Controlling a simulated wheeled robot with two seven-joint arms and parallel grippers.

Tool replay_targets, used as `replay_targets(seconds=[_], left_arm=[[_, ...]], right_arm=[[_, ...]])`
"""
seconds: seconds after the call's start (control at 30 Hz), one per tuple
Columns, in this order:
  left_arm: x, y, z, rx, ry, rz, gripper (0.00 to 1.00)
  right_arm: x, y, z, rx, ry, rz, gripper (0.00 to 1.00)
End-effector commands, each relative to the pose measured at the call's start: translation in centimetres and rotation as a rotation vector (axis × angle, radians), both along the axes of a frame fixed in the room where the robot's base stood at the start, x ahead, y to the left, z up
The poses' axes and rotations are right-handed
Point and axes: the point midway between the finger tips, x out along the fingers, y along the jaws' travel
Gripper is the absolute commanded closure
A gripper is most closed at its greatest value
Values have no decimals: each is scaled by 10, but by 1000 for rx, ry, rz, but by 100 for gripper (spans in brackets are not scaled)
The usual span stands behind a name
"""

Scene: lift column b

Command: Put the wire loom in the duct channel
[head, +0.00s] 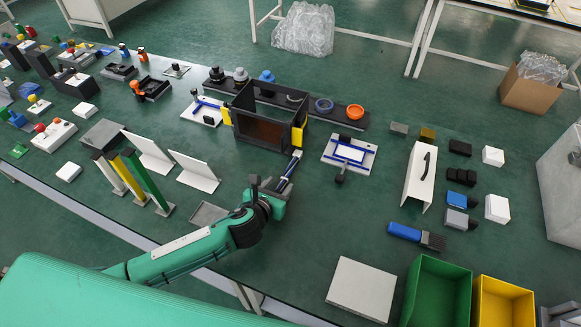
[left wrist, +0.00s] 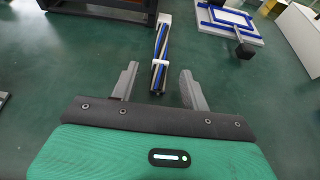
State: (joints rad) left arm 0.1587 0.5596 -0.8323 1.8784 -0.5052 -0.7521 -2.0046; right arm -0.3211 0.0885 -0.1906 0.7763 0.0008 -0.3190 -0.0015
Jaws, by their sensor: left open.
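The wire loom is a thin bundle of blue, yellowish and dark strands with white bands; it shows in the head view (head: 290,168) and the left wrist view (left wrist: 161,45). My left gripper (head: 270,184) is open at its near end. In the left wrist view the fingers (left wrist: 159,86) are spread to either side of the loom's near end, with clear gaps and nothing gripped. I cannot tell for certain which piece is the duct channel; two white angled pieces (head: 195,172) stand left of the gripper. My right gripper is not in view.
A dark box frame with yellow ends (head: 264,128) stands just behind the loom. A white board with blue strips (head: 349,153) lies to its right. A white cover with a handle (head: 420,175) and green (head: 436,262) and yellow bins stand farther right.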

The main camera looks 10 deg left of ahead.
Motion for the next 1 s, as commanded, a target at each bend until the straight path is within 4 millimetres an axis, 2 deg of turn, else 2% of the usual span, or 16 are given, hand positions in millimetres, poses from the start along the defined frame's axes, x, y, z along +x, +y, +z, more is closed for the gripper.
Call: replay_targets(seconds=[0.1,0.2,0.47,0.7,1.0], left_arm=[[15,-3,-5,0,-1,1,54],[22,-5,-8,0,-1,0,54],[24,-5,-10,0,0,-1,54],[24,-5,-10,0,0,0,99],[24,-5,-9,0,-1,0,100]], right_arm=[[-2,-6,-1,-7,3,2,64],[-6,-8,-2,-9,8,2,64],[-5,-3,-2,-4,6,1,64],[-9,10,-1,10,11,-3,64],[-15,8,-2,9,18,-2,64]])
